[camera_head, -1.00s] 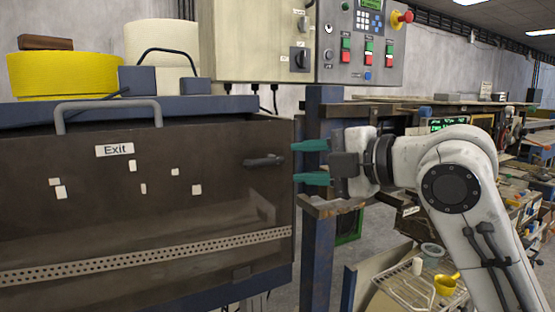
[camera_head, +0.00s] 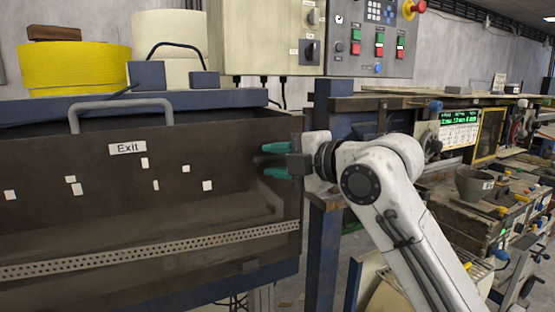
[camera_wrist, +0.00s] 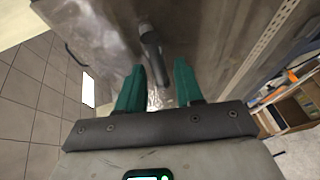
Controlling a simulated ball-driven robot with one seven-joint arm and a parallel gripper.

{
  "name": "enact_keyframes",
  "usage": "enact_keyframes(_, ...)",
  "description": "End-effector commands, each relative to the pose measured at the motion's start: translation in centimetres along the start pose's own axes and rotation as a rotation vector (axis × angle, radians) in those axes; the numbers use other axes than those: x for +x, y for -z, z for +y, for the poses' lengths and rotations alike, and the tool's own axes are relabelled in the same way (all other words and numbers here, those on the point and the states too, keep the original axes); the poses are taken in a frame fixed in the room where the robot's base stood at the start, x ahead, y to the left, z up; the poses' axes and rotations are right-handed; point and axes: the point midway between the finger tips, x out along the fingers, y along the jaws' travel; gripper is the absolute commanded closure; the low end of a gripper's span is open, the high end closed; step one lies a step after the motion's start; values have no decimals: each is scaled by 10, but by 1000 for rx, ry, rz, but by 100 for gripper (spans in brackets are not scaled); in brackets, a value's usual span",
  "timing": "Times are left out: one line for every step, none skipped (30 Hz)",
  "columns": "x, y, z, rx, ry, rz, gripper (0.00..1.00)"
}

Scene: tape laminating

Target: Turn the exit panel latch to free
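The exit panel (camera_head: 110,225) is a dark, see-through panel with a white "Exit" label (camera_head: 127,147), closing the front of the machine at left. Its dark latch handle (camera_head: 257,160) lies about level near the panel's right edge, partly hidden by my gripper. My gripper (camera_head: 267,160) has two green fingers, parted, one above and one below the handle's end. In the wrist view the handle (camera_wrist: 151,48) stands out from the panel, and its near end reaches between the fingers (camera_wrist: 160,84). Gaps show beside the handle, so the fingers appear not to be pressed on it.
A grey bar handle (camera_head: 120,104) tops the panel. A control cabinet (camera_head: 372,40) with buttons stands above and behind. A blue post (camera_head: 322,235) is just right of the panel, below my arm. Cluttered benches (camera_head: 480,200) stand farther right.

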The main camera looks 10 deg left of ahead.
Motion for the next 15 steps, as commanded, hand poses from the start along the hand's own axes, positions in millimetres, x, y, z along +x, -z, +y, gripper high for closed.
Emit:
enact_keyframes(0, 0, 0, 0, 0, 0, 69)
enact_keyframes(0, 0, 0, 0, 0, 0, 72)
enact_keyframes(0, 0, 0, 0, 0, 0, 76)
enact_keyframes(0, 0, 0, 0, 0, 0, 79)
enact_keyframes(0, 0, 0, 0, 0, 0, 82)
enact_keyframes(0, 0, 0, 0, 0, 0, 86)
enact_keyframes(0, 0, 0, 0, 0, 0, 88)
enact_keyframes(0, 0, 0, 0, 0, 0, 91)
enact_keyframes(0, 0, 0, 0, 0, 0, 95)
enact_keyframes(0, 0, 0, 0, 0, 0, 98)
enact_keyframes(0, 0, 0, 0, 0, 0, 100)
enact_keyframes(0, 0, 0, 0, 0, 0, 100)
enact_keyframes(0, 0, 0, 0, 0, 0, 100)
enact_keyframes(0, 0, 0, 0, 0, 0, 100)
enact_keyframes(0, 0, 0, 0, 1, 0, 100)
